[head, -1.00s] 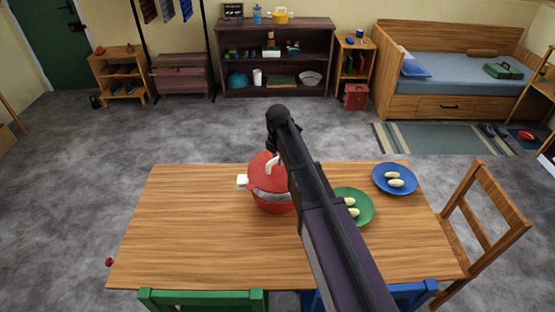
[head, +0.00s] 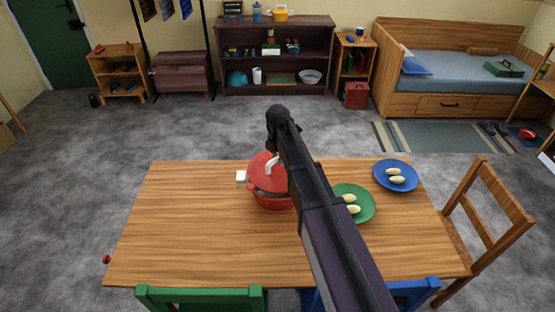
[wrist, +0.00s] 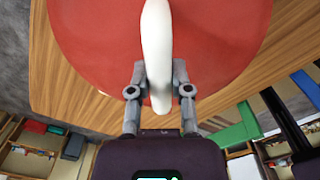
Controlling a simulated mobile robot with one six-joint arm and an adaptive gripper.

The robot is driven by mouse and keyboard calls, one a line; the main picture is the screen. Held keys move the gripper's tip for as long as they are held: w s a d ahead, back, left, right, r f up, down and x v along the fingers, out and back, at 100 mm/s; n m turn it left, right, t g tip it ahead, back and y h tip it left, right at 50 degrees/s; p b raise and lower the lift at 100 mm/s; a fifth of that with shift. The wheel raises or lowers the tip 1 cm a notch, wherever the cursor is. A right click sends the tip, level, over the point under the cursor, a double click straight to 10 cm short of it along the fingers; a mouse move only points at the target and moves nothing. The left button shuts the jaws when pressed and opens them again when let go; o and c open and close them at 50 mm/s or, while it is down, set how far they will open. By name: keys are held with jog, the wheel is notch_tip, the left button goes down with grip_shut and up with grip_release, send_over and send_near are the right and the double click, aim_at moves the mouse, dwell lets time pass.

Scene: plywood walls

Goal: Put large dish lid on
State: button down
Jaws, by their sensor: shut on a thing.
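A red dish (head: 270,202) with a white side handle (head: 241,176) stands on the wooden table. The red lid (head: 261,177) with a curved white handle (head: 272,163) is right over the dish's mouth. A thin dark band shows between lid and dish at the front, so I cannot tell whether the lid is fully seated. In the wrist view, my gripper (wrist: 160,88) is shut on the lid's white handle, one finger on each side; the red lid (wrist: 95,45) fills the top. My arm hides the right side of the dish and lid in the head view.
On the table (head: 190,235), a green plate (head: 366,212) and a blue plate (head: 381,169) hold pale oval items to the right. A green chair (head: 200,298), a blue chair (head: 415,289) and a wooden chair (head: 485,220) stand around it. The table's left part is clear.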

aim_at(277, 167)
jog(key=shift+f+b, duration=0.65)
jog(key=shift+b, duration=0.05)
dwell(0.7)
jog(key=shift+f+b, duration=0.35)
jog(key=shift+f+b, duration=0.85)
jog(key=shift+f, duration=0.05)
dwell(1.2)
jog(key=shift+c, duration=2.4)
grip_release()
jog(key=shift+r, duration=0.1)
